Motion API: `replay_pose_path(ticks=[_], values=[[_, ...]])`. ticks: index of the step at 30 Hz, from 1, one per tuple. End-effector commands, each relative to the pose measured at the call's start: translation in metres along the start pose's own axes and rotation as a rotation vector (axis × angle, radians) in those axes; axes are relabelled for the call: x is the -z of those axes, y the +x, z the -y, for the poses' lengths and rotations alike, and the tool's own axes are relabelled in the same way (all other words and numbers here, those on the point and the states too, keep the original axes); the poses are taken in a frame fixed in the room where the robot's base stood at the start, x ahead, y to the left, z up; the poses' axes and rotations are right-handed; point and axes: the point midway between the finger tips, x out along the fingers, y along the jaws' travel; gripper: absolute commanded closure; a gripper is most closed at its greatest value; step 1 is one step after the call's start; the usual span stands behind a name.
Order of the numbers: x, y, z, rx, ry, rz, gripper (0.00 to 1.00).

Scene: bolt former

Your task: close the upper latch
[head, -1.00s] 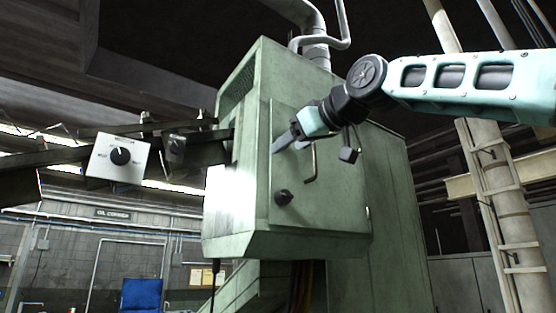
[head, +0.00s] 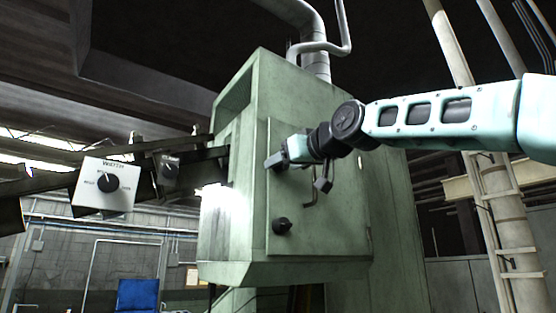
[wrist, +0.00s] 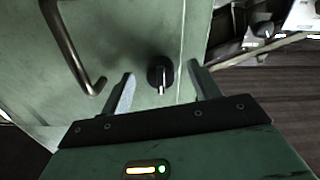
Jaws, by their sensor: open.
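The upper latch (wrist: 158,72) is a dark round knob with a light lever on the green cabinet door (wrist: 120,40). In the wrist view its lever points down the picture, toward my gripper's palm. My gripper (wrist: 164,88) is open, with one finger on each side of the latch; I cannot tell whether either finger touches it. In the head view my gripper (head: 280,161) is at the upper left part of the door (head: 335,215) and largely hides the upper latch. The lower latch (head: 281,227), a similar dark knob, is below it.
A bent metal door handle (wrist: 70,45) is left of my gripper in the wrist view, close to the left finger. In the head view a control box with a dial (head: 105,186) hangs left of the cabinet. A pale column (head: 494,215) stands at the right.

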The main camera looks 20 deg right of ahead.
Motion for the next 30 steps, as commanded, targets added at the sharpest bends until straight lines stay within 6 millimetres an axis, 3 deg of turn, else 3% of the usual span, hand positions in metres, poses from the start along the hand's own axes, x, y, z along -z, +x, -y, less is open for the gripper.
replay_pose_path(ticks=[18,30], values=[[-0.0018,-0.0003,-0.0003,-0.003,0.636,0.000,0.38],[0.0000,-0.0005,0.0005,0.001,0.722,0.000,0.38]])
